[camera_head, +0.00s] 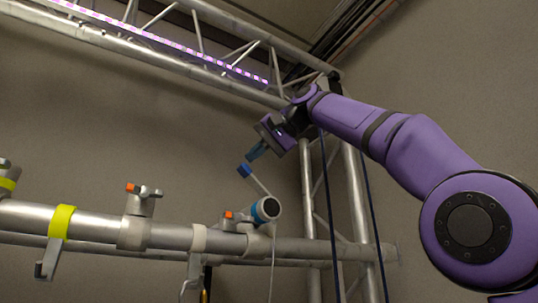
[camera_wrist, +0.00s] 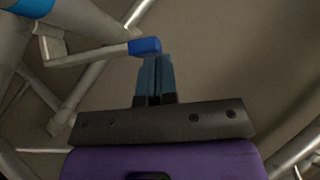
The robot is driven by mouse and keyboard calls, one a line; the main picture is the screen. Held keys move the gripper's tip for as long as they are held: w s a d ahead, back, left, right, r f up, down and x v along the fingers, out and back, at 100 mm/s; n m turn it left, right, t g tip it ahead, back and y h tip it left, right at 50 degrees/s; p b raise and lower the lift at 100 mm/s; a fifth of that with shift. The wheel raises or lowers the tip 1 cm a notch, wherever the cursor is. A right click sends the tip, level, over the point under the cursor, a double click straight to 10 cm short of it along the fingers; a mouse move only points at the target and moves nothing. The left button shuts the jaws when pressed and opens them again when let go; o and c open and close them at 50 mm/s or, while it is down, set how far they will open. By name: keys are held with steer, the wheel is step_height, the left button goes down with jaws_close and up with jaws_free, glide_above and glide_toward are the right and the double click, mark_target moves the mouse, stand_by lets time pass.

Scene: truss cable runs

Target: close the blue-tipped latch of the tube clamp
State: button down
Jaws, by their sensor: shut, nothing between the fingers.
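The tube clamp (camera_head: 265,209), with a blue band, sits on the horizontal tube right of centre in the head view. Its pale latch arm (camera_head: 258,184) stands up and away from the clamp, slanting up-left to a blue tip (camera_head: 244,170). My gripper (camera_head: 250,157) is just above the blue tip, fingers shut and empty. In the wrist view the shut fingertips (camera_wrist: 155,58) are right at the blue tip (camera_wrist: 145,46), which lies just beyond them; I cannot tell whether they touch. The pale latch arm (camera_wrist: 88,57) runs left from the tip.
The tube (camera_head: 100,228) also carries orange-tipped clamps (camera_head: 138,200) and a yellow-banded hook (camera_head: 55,235) to the left. A cable (camera_head: 273,265) hangs below the blue-banded clamp. Upright truss tubes (camera_head: 310,195) stand to the right. An upper truss (camera_head: 150,52) crosses above.

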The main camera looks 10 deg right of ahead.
steer(key=s+a+f+n+t+h, duration=0.1)
steer(key=s+a+f+n+h, duration=0.1)
steer(key=a+f+h, duration=0.4)
steer(key=shift+s+a+f+n, duration=0.25)
steer(key=shift+a+f+n, duration=0.5)
steer(key=shift+n, duration=0.15)
steer(key=shift+h, duration=0.3)
